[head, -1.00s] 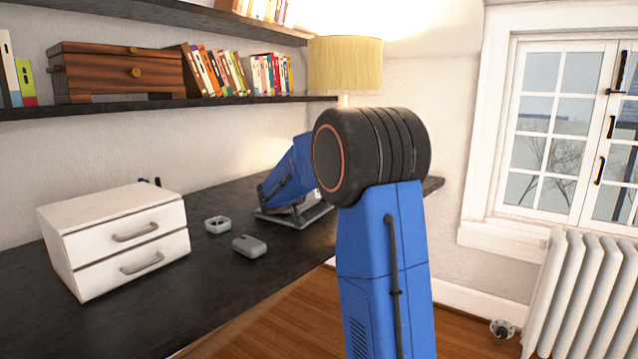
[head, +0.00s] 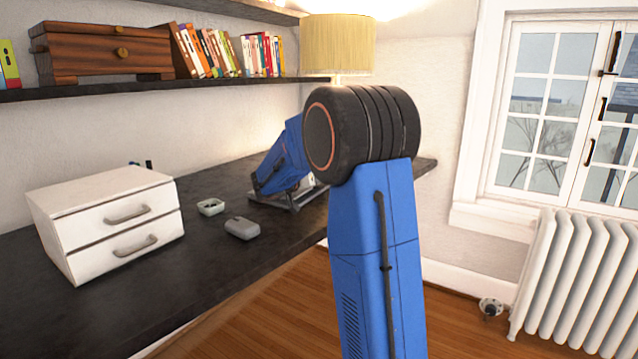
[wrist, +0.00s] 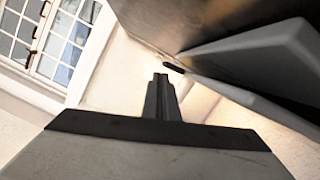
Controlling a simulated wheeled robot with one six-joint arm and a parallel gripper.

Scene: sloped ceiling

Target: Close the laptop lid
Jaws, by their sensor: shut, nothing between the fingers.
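The laptop (head: 290,201) sits on the far part of the dark desk in the head view, mostly hidden behind my blue arm. Only a low grey edge shows there, so its lid angle cannot be read. In the wrist view, a grey slanted panel (wrist: 262,62), probably part of the laptop, fills the upper right. My gripper (wrist: 161,78) is shut and empty in the wrist view, left of that panel. I cannot tell whether they touch. The head view does not show my gripper clearly.
The desk (head: 215,265) also holds a white two-drawer box (head: 108,222), a small dish (head: 210,207) and a grey rounded case (head: 242,228). A lamp (head: 338,45) stands behind my arm. A radiator (head: 575,285) is at right, with open floor between.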

